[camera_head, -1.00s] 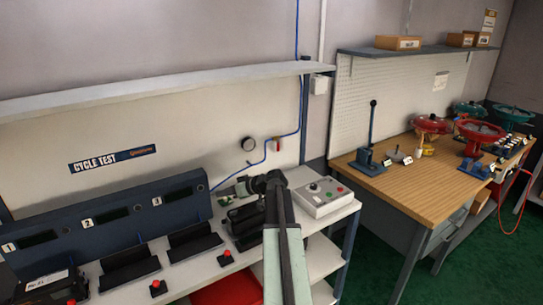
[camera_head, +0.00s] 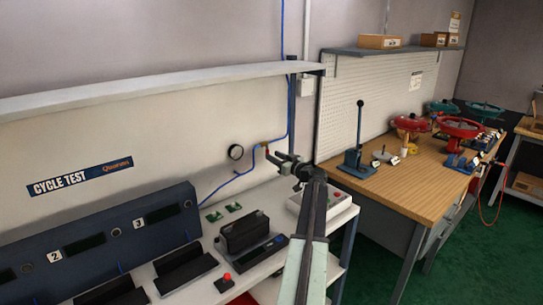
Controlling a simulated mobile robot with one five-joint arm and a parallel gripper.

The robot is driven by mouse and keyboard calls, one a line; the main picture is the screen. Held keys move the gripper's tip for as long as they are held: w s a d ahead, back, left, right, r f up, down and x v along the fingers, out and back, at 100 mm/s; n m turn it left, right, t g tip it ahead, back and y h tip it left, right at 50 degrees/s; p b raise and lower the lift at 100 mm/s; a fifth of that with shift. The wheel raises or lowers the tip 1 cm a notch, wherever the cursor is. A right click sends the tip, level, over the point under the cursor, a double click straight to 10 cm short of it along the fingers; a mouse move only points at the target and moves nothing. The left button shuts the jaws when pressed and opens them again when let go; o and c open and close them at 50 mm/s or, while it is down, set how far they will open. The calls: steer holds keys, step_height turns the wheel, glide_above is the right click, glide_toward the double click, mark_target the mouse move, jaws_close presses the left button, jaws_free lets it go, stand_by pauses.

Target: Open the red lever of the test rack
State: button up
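The red lever (camera_head: 265,147) is a small red piece on the blue air line at the back wall of the test rack, right of a round gauge (camera_head: 236,152). My gripper (camera_head: 271,156) is at the end of my arm, just below and right of the lever. In the picture its tip overlaps or nearly meets the lever, and I cannot tell whether they touch. The fingers are small and seen partly end-on, so their opening is unclear.
The rack's bench holds black cradles, a black device (camera_head: 245,232), a red button (camera_head: 226,277) and a control box (camera_head: 332,207) partly behind my arm. A white shelf (camera_head: 150,88) runs above. A wooden workbench (camera_head: 420,185) with red valves stands at right.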

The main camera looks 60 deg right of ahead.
mark_target(267, 151)
steer(key=x, duration=0.2)
steer(key=shift+w+d, duration=0.1)
steer(key=shift+w, duration=0.25)
steer(key=shift+c, duration=0.2)
